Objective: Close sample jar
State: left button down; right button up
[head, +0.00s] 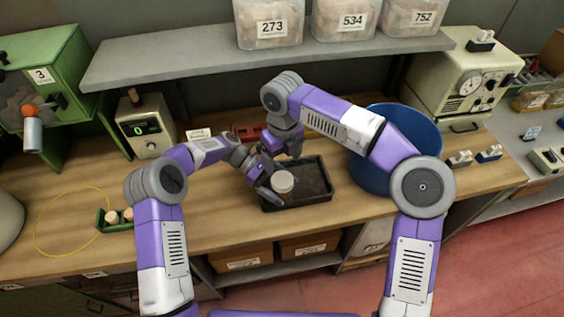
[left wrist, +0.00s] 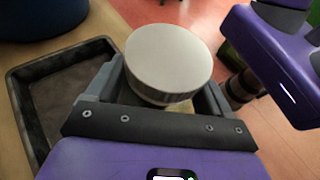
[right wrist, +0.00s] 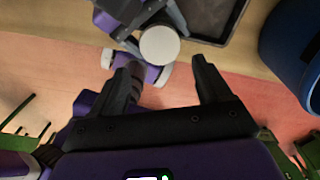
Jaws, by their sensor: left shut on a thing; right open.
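The sample jar (head: 283,181) shows as a round white lid seen from above, at the left part of the dark tray in the head view. My left gripper (left wrist: 160,98) is shut on the jar below the lid; the jar's body is mostly hidden. My right gripper (right wrist: 160,85) is open and empty. In the right wrist view the round lid (right wrist: 159,45) lies beyond its fingertips, apart from them.
The dark tray (head: 322,197) lies on the wooden bench. A blue bin (head: 405,120) stands to its right, close to my right arm. A shelf (head: 190,58) hangs behind.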

aim_at(282, 179)
dwell(0.3)
jog(key=shift+f, duration=4)
jog(key=c, duration=0.9)
jog(key=m, duration=0.3)
jog(key=o, duration=1.2)
